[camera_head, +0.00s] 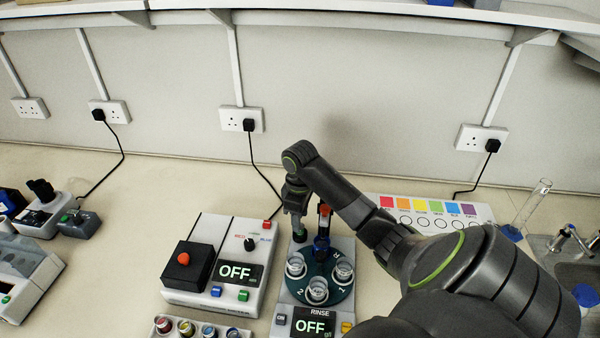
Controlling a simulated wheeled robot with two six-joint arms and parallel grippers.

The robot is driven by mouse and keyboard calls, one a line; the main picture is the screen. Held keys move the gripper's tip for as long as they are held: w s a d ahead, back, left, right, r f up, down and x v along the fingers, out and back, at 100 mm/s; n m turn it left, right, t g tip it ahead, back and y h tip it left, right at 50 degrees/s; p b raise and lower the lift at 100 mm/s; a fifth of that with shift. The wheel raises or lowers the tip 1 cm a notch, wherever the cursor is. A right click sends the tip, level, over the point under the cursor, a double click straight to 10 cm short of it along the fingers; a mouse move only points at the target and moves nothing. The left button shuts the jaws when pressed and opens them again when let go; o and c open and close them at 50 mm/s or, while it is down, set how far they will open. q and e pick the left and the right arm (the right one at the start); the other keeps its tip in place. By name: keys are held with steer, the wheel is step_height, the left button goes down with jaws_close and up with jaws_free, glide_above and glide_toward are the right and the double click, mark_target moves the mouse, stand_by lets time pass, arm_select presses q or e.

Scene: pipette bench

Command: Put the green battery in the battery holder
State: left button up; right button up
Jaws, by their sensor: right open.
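My right gripper (297,222) comes in from the right and points down over the back left of the round dark green carousel (318,300) of the rinse device. It is open. A small green piece (299,233) shows at its fingertips; I cannot tell whether this is the green battery. A dark grey box (80,226) with a small green part stands at the far left; I cannot tell whether it is the battery holder. My left gripper is not in view.
A white device (225,225) with a black block and OFF display stands left of the carousel. Clear cups (317,290) sit on the carousel. A rack (163,337) of coloured round-topped items is at the front. A colour-square panel (470,210) and sink lie right.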

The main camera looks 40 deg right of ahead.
step_height(320, 180, up, 5)
steer(key=shift+f, duration=0.15)
steer(key=shift+r+p, duration=2.4)
steer(key=shift+f, duration=0.1)
